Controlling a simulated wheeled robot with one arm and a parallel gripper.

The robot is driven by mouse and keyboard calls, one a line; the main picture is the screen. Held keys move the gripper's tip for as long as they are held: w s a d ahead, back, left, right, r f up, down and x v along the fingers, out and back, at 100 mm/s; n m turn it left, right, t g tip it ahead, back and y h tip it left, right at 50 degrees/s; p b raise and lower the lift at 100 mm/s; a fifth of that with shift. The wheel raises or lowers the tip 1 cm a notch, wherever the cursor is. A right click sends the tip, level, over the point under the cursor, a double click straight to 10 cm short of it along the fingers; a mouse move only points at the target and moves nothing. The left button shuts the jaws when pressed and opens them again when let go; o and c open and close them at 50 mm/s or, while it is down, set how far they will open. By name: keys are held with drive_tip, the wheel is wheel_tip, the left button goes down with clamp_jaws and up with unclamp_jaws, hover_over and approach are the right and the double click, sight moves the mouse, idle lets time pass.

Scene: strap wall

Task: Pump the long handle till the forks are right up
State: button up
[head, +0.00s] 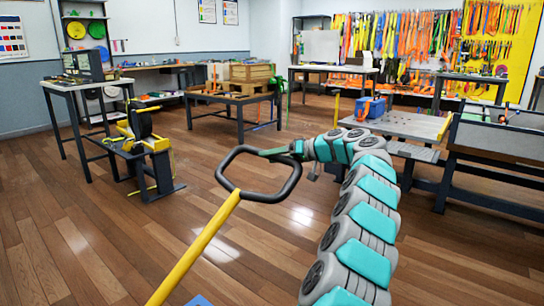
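The long handle is a yellow shaft (196,250) rising from the bottom edge, tilted up to the right. It ends in a black loop grip (231,158). My gripper (272,153) is at the upper right of the loop, at the end of my teal and grey arm. It overlaps the loop's top bar in this view. Its fingers are small and dark, so I cannot tell whether they are closed around the bar. A bit of blue (199,300) shows at the bottom edge beside the shaft. The forks are out of view.
A low black stand with yellow parts (150,150) is at the left. Tables hold a wooden crate (252,73) and a blue box (369,107). A grey workbench (500,140) is at the right. Straps (410,35) hang at the back. Wooden floor (60,230) is clear at the left.

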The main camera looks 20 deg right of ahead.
drive_tip(key=shift+f, duration=0.15)
drive_tip(key=shift+s+d+r, duration=0.2)
drive_tip(key=shift+s+d, duration=0.05)
drive_tip(key=shift+d, duration=0.05)
drive_tip(key=v, duration=0.7)
drive_tip(key=shift+s+r, duration=0.1)
